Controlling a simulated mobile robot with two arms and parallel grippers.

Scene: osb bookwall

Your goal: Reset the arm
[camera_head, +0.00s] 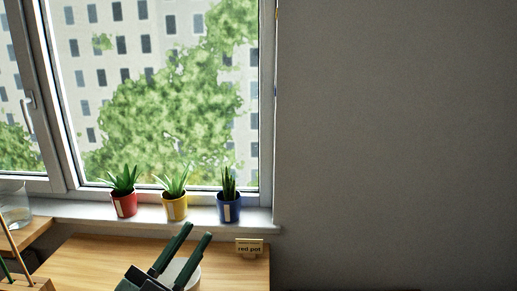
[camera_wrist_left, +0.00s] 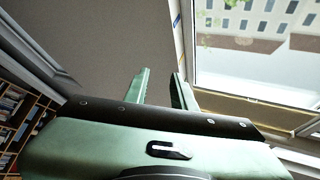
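My left gripper (camera_head: 197,232) reaches up from the bottom of the head view, over the wooden table (camera_head: 95,258). Its two dark green fingers are apart with nothing between them. In the left wrist view the fingers (camera_wrist_left: 161,72) also stand apart and empty, against a grey wall. My right gripper is in neither view.
Red (camera_head: 124,205), yellow (camera_head: 174,207) and blue (camera_head: 228,208) potted plants stand on the windowsill. A "red pot" sign (camera_head: 249,248) stands on the table at right. A pale round thing (camera_head: 193,277) is partly hidden behind my gripper. A glass bowl (camera_head: 15,212) is at left.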

